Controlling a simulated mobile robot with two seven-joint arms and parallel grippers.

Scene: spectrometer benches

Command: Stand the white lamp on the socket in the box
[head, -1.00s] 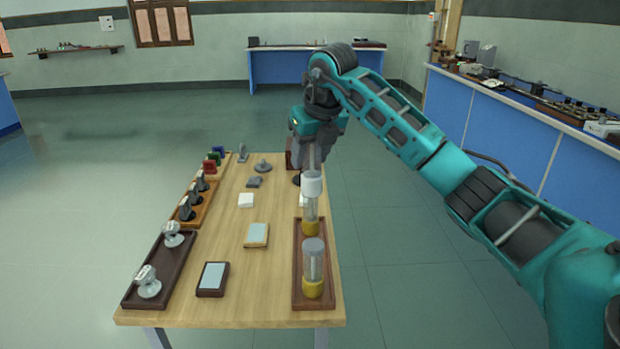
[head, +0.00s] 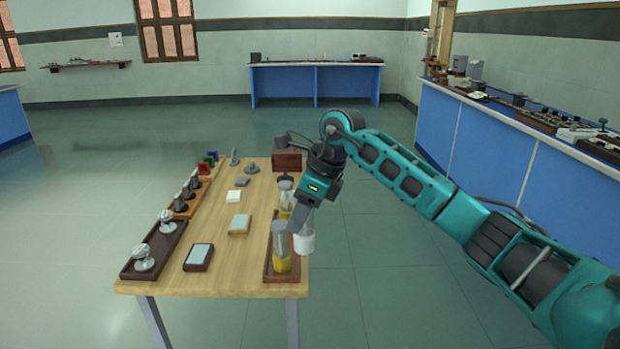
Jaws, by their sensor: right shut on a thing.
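The white lamp (head: 304,243) has a white base and a clear glass tube, which my gripper partly hides. My right gripper (head: 300,220) is shut on its upper part and holds it roughly upright, with the white base down. In the picture the lamp is at the table's right edge, just right of a yellow-based lamp (head: 281,262). A reddish-brown box (head: 287,161) stands on a dark foot at the far right of the table, behind my gripper. I cannot make out a socket in it. My left gripper is not in view.
A brown tray (head: 270,279) at the table's right side holds two yellow-based lamps, the farther one (head: 285,200) close to my gripper. Trays with knobbed pieces (head: 148,262) line the left side. Small pads and blocks lie mid-table. Open floor lies right of the table.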

